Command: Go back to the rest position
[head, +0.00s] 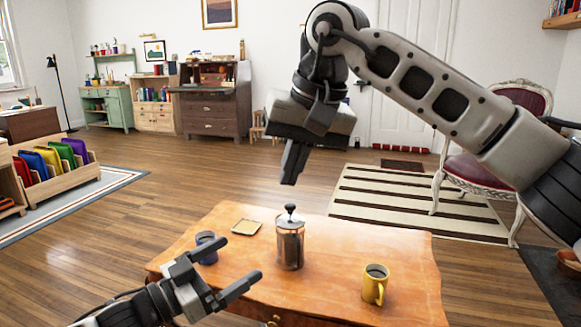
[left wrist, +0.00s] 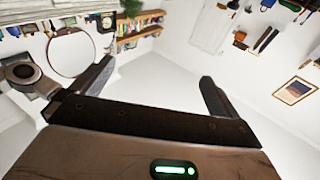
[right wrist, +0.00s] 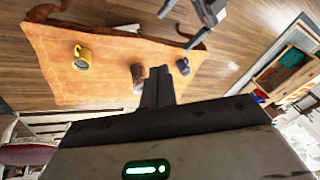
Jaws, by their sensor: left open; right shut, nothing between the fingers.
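My left gripper (head: 237,258) is low at the near left of the wooden table (head: 330,285), open and empty. In the left wrist view its two fingers (left wrist: 157,74) stand wide apart with nothing between them. My right gripper (head: 290,175) is raised above the far side of the table, pointing down, shut and empty. In the right wrist view its fingers (right wrist: 158,75) are together. My left gripper also shows at the top of that view (right wrist: 208,10). The left gripper partly hides a dark blue mug (head: 207,256).
A French press (head: 290,243) stands mid-table, beside a small square tray (head: 246,227). A yellow mug (head: 375,285) stands at the table's right. A burgundy armchair (head: 470,172) is behind my right arm. Open floor (head: 180,195) lies left of and behind the table.

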